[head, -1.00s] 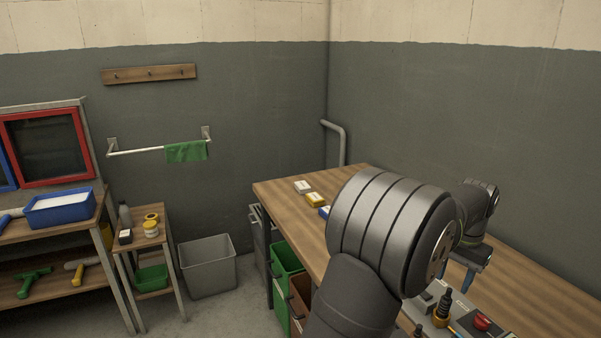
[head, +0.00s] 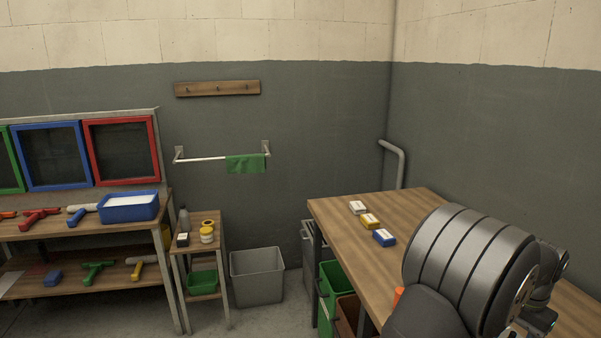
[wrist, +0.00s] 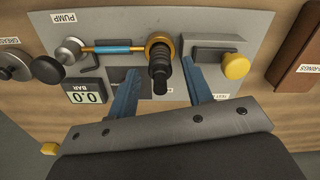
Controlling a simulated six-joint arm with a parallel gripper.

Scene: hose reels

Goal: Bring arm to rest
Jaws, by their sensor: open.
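My gripper (wrist: 159,72) is open in the wrist view, its two blue fingers apart over a grey panel (wrist: 225,22) labelled PUMP. A black fitting with a brass collar (wrist: 158,44) shows between the fingertips. I see no contact, and nothing is held. In the head view my arm (head: 465,260) reaches over the wooden workbench (head: 418,202) at the lower right. The gripper's fingers are out of that frame.
The panel carries a 0.0 BAR display (wrist: 86,96), a blue rod (wrist: 112,49) and a yellow knob (wrist: 236,66). Small boxes, including a blue one (head: 384,237), lie on the bench. A grey bin (head: 257,277) and small side table (head: 209,250) stand left.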

